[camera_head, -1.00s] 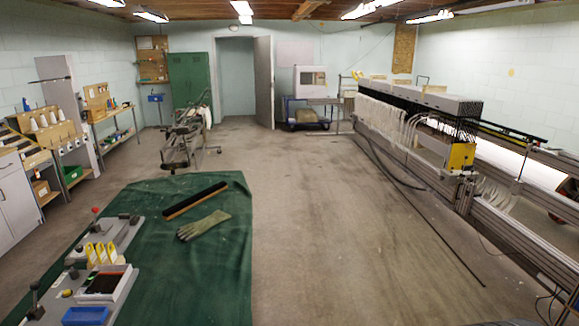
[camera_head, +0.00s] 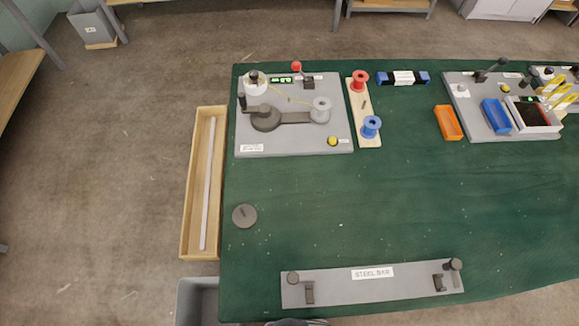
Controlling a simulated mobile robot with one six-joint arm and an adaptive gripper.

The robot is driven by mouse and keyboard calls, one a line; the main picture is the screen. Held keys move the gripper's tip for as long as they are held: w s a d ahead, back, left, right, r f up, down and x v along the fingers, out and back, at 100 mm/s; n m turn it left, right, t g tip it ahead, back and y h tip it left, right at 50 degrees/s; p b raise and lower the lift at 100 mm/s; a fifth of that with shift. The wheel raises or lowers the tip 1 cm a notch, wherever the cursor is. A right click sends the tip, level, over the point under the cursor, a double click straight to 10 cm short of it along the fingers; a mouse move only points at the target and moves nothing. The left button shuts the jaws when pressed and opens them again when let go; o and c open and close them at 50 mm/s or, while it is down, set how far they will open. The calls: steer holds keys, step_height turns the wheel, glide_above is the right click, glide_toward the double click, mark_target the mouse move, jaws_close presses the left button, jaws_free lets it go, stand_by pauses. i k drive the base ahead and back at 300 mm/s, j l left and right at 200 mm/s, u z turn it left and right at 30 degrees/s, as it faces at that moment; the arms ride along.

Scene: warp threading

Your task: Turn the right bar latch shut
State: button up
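The grey plate labelled STEEL BAR (camera_head: 340,294) lies at the front edge of the green table. The right bar latch (camera_head: 455,265) is a dark round knob at the plate's right end, beside a dark bracket (camera_head: 439,283). I cannot tell from this height whether it is turned open or shut. No bar shows on the plate between the brackets. My gripper is not in view.
A long wooden tray (camera_head: 187,215) holding a pale rod (camera_head: 207,185) stands left of the table. A dark disc (camera_head: 244,216) lies near the left edge. A winding station (camera_head: 290,143), spool board and several fixtures line the back. The middle cloth (camera_head: 400,210) is clear.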

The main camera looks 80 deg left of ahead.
mark_target(292, 277)
steer(key=l+u, duration=0.1)
steer(key=u, duration=1.8)
steer(key=k+j+u, duration=0.1)
steer(key=u, duration=0.15)
steer(key=k+j+u, duration=0.25)
steer(key=l+u, duration=0.5)
steer(key=k+j, duration=0.05)
